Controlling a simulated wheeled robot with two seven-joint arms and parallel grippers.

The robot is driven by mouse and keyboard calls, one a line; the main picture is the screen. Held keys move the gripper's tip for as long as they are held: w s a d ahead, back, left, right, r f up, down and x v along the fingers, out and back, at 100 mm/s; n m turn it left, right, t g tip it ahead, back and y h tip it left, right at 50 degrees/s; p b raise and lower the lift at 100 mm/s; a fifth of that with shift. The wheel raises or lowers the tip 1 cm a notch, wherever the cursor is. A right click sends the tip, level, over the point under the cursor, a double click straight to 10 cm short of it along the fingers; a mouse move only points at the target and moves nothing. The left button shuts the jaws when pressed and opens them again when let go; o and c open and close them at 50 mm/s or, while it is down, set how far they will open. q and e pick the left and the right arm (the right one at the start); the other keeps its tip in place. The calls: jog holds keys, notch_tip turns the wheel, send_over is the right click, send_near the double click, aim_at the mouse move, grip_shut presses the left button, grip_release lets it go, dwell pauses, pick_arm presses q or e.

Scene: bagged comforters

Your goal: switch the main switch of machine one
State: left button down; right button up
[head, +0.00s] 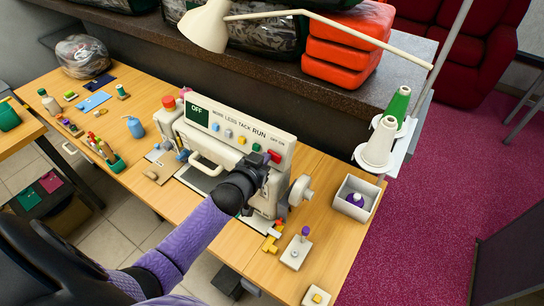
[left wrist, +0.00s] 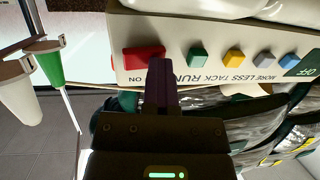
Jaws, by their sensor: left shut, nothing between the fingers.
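The white sewing machine (head: 225,150) stands on the wooden table, with a control panel along its top. The panel's green display (head: 197,111) reads OFF. The red main switch (head: 274,156) sits at the panel's right end, by small ON and OFF marks. My left gripper (head: 264,166) is shut and empty just in front of it. In the left wrist view, the shut fingertips (left wrist: 161,68) overlap the edge of the red switch (left wrist: 137,56); I cannot tell whether they touch. The panel appears upside down there. My right gripper is not in view.
Green, yellow and blue buttons (head: 242,140) line the panel beside the switch. A lamp (head: 205,27) overhangs the back. Thread cones (head: 380,143) and a white bin (head: 357,198) stand to the right. A small switch plate (head: 296,252) lies on the table in front.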

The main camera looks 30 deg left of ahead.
pick_arm(q)
jog(key=shift+s+r, duration=0.1)
jog(key=shift+r, duration=0.05)
jog(key=p+v, duration=0.4)
jog(key=shift+s, duration=0.3)
